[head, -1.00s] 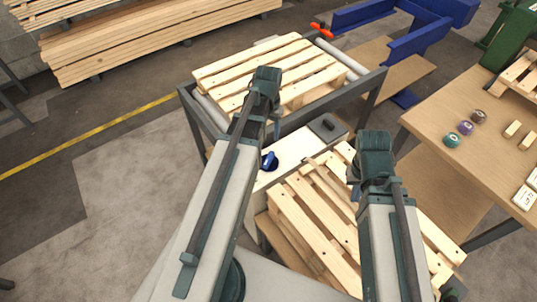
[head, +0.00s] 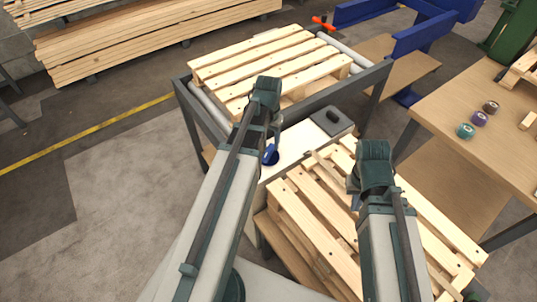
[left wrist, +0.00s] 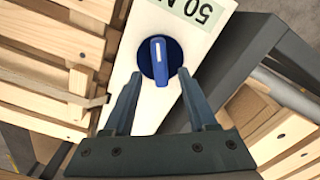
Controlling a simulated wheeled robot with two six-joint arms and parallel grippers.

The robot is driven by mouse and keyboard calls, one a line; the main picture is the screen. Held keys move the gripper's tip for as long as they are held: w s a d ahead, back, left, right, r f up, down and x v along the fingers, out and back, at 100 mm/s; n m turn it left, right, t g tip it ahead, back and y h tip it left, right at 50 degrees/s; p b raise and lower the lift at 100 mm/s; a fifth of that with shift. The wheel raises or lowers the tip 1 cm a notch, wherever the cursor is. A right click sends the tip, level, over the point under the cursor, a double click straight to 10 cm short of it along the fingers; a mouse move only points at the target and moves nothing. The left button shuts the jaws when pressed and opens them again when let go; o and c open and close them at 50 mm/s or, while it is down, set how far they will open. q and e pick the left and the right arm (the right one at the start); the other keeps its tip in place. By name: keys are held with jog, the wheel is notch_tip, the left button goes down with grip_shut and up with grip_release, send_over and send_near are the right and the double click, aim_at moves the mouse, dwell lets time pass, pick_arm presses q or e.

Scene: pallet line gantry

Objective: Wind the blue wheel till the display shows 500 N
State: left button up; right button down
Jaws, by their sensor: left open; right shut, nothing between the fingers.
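The blue wheel (head: 270,156) sits on the white panel between the pallets, partly behind my left gripper in the head view. In the left wrist view the wheel (left wrist: 160,62) is a blue disc with a raised bar across it. My left gripper (left wrist: 158,76) is open, its fingertips to either side of the wheel's near part; I cannot tell whether they touch.
A wooden pallet (head: 270,62) lies on the roller frame behind the panel. Another pallet (head: 318,213) lies in front. A dark box (head: 331,121) sits on the panel's far end. A wooden table (head: 453,133) with small coloured discs stands at the right.

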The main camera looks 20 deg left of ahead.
aim_at(269, 150)
pick_arm(q)
notch_tip(269, 150, down, 4)
jog(key=b, duration=0.2)
jog(key=shift+r+b, duration=0.15)
jog(key=shift+b, duration=0.15)
pick_arm(e)
notch_tip(269, 150, down, 4)
jog(key=shift+r, duration=0.15)
pick_arm(q)
grip_shut()
